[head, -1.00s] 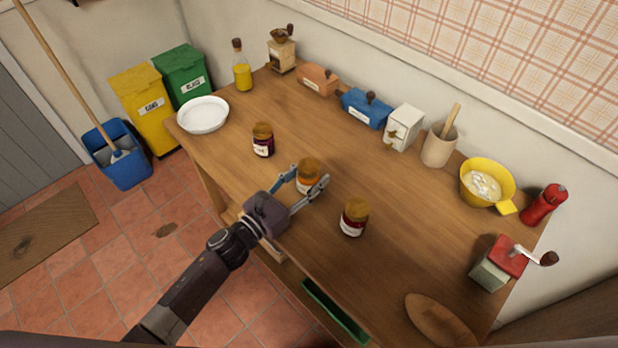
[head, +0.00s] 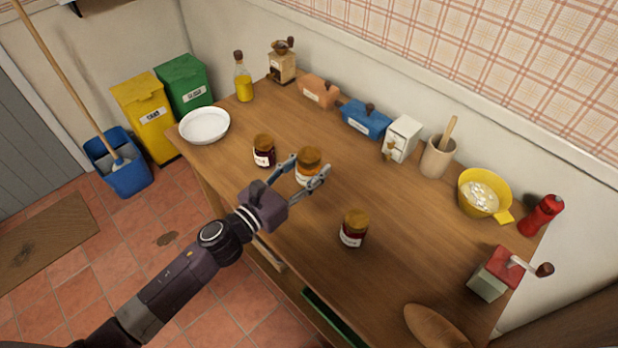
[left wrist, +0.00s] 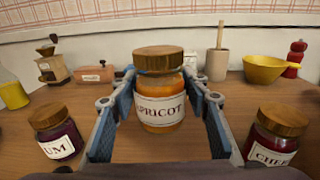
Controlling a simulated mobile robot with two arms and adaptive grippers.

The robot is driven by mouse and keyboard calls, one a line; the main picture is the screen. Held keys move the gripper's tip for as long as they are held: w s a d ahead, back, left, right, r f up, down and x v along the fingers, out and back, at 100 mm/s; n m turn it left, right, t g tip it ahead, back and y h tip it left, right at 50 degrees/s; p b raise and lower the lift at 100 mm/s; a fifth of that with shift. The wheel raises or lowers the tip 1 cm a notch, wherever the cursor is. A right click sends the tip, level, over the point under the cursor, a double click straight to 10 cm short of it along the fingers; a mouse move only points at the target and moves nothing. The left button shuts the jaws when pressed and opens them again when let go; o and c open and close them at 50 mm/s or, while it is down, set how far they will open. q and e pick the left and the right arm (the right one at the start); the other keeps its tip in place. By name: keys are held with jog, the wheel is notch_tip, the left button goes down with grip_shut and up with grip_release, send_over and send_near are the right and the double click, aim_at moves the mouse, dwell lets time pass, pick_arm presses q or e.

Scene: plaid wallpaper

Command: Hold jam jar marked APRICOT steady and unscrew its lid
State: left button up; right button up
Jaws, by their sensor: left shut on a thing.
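The jam jar marked APRICOT (head: 306,168) has orange contents and a brown wood-look lid (left wrist: 158,59), which is on. The jar stands upright between the blue fingers of my left gripper (head: 307,176). In the left wrist view (left wrist: 160,112) one finger is on each side of the jar body, below the lid, and the label faces the camera. The gripper is shut on the jar, which appears raised a little off the table. My right gripper is in neither view.
A dark jar with a label ending UM (head: 264,151) stands to the left, and a red jar (head: 354,229) to the right.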

pick_arm(q)
notch_tip(320, 180, up, 12)
jog(key=p, duration=0.2)
jog(key=shift+r+p, duration=0.1)
jog(key=shift+p, duration=0.25)
jog(key=o, duration=0.6)
grip_shut()
jog(key=shift+s+f, duration=0.15)
jog(key=shift+f, duration=0.05)
jog(key=s+a+n+t+y, duration=0.4)
jog(key=s+a+n+y, duration=0.4)
jog(key=s+a, duration=1)
jog(key=s+f+y, duration=0.1)
jog(key=y, duration=0.2)
jog(key=shift+s+a+y, duration=0.2)
jog(key=shift+a+y, duration=0.1)
jog(key=shift+y, duration=0.1)
